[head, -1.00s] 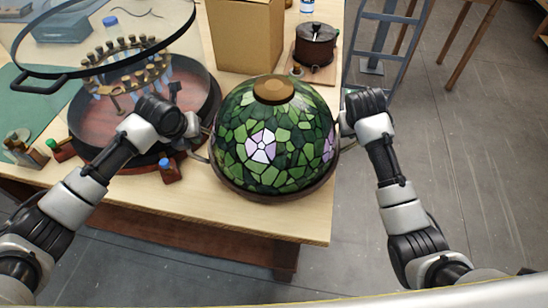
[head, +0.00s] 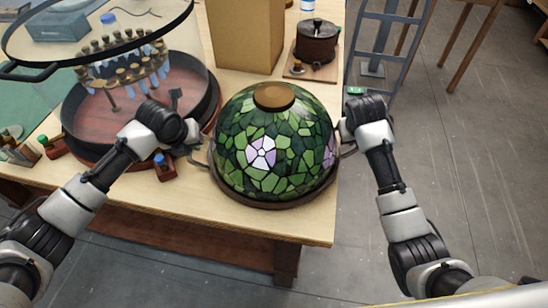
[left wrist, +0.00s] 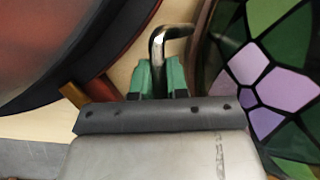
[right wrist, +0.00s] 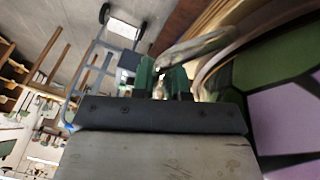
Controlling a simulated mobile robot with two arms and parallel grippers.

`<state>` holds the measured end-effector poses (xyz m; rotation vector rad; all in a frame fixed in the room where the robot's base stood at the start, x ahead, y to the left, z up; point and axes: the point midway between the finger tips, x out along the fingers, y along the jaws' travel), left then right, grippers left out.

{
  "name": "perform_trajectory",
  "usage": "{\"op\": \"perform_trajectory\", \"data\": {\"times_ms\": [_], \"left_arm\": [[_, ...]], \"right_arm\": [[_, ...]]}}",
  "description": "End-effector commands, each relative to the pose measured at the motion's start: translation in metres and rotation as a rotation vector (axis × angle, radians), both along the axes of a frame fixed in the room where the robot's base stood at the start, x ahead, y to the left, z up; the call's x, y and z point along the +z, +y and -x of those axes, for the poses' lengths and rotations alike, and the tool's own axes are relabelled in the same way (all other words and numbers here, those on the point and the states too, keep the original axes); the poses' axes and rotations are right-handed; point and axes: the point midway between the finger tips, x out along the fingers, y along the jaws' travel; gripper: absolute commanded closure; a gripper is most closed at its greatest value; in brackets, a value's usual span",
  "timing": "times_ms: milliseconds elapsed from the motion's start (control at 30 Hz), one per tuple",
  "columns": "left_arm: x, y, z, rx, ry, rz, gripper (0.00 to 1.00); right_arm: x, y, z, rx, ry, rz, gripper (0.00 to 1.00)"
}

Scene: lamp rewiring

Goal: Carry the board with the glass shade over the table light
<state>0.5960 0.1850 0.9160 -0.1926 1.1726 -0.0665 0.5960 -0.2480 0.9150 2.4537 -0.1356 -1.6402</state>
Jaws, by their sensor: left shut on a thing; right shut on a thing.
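The domed glass shade (head: 275,140), green with pale violet flowers and a brown cap, sits upright on a round dark board (head: 272,204). My left gripper (head: 198,150) is shut on the board's left metal handle; the left wrist view shows its green fingers around the bent bar (left wrist: 168,36). My right gripper (head: 343,138) is shut on the opposite handle (right wrist: 198,48). The board is over the table's front right part; I cannot tell its height. I cannot clearly pick out the table light.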

Motion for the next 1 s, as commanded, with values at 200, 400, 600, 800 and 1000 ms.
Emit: {"op": "perform_trajectory", "data": {"times_ms": [200,400,600,800,1000], "left_arm": [[-0.001,0.001,0.000,0.001,0.000,-0.001,0.60],[-0.001,0.000,0.000,0.000,0.000,-0.001,0.60],[0.009,0.002,0.003,0.000,-0.004,-0.001,0.60],[0.044,0.008,0.018,-0.001,-0.006,-0.001,0.60],[0.081,0.015,0.035,0.000,-0.004,-0.002,0.60]], "right_arm": [[-0.001,-0.001,0.000,0.000,0.000,0.001,0.60],[-0.001,0.000,0.000,0.000,0.000,0.000,0.60],[-0.001,0.000,0.000,0.000,0.000,0.000,0.60],[-0.001,0.000,0.000,0.000,0.000,0.000,0.60],[-0.001,0.000,0.000,0.000,0.000,0.000,0.60]]}}
